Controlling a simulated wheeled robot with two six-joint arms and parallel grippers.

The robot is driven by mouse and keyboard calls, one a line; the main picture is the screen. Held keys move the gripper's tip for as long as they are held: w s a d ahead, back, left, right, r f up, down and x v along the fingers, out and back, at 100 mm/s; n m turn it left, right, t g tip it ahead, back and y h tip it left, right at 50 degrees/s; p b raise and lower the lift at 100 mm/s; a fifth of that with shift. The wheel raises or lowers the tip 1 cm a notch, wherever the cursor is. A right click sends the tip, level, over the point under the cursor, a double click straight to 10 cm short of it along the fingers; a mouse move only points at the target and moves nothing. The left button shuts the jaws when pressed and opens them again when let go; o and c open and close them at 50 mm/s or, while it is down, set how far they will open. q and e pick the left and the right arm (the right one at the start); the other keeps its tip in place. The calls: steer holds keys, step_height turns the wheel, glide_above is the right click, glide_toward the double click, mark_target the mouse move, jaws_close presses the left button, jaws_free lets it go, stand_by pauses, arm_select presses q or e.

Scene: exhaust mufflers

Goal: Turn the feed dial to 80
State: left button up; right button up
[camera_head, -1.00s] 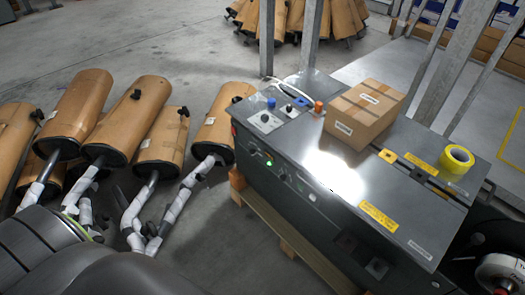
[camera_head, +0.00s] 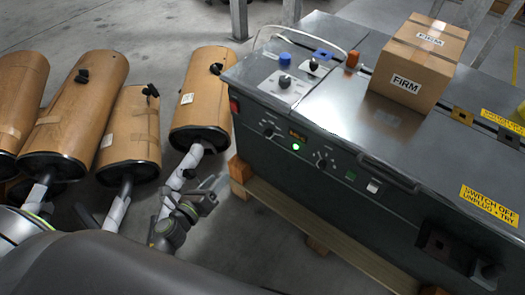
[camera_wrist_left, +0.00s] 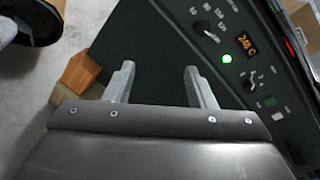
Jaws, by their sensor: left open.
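Two black dials sit on the front panel of the dark grey machine (camera_head: 345,185). The left dial (camera_head: 268,131) and the right dial (camera_head: 322,160) flank a lit display (camera_head: 297,134) and a green light (camera_head: 295,147). In the left wrist view the left dial (camera_wrist_left: 205,30) is at the top and the right dial (camera_wrist_left: 250,78) is lower right; the display reads about 245 C. The dial labels are too small to tell which is feed. My left gripper (camera_head: 208,194) is open and empty, in front of the panel's left end, apart from both dials. My right gripper is not in view.
A cardboard box (camera_head: 418,62) and a blue knob (camera_head: 285,58) are on the machine top. A handle bar (camera_head: 390,176) sticks out right of the dials. A wooden pallet (camera_head: 300,225) is underneath.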

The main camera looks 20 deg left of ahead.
arm_select(q)
step_height(320, 180, up, 3)
steer(key=d+m+h+b, duration=0.3)
steer(key=m, duration=0.4)
steer(key=m+t, duration=0.1)
glide_toward(265, 136)
steer(key=x, duration=0.7)
steer(key=shift+w+d+p, duration=0.15)
steer(key=shift+w+p, duration=0.15)
steer(key=shift+w+d, duration=0.2)
steer(key=shift+w, duration=0.35)
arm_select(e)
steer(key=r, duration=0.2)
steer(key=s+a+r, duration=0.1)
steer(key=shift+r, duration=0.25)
arm_select(q)
steer(key=shift+c, duration=0.4)
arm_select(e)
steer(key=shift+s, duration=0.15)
arm_select(q)
steer(key=c, duration=0.9)
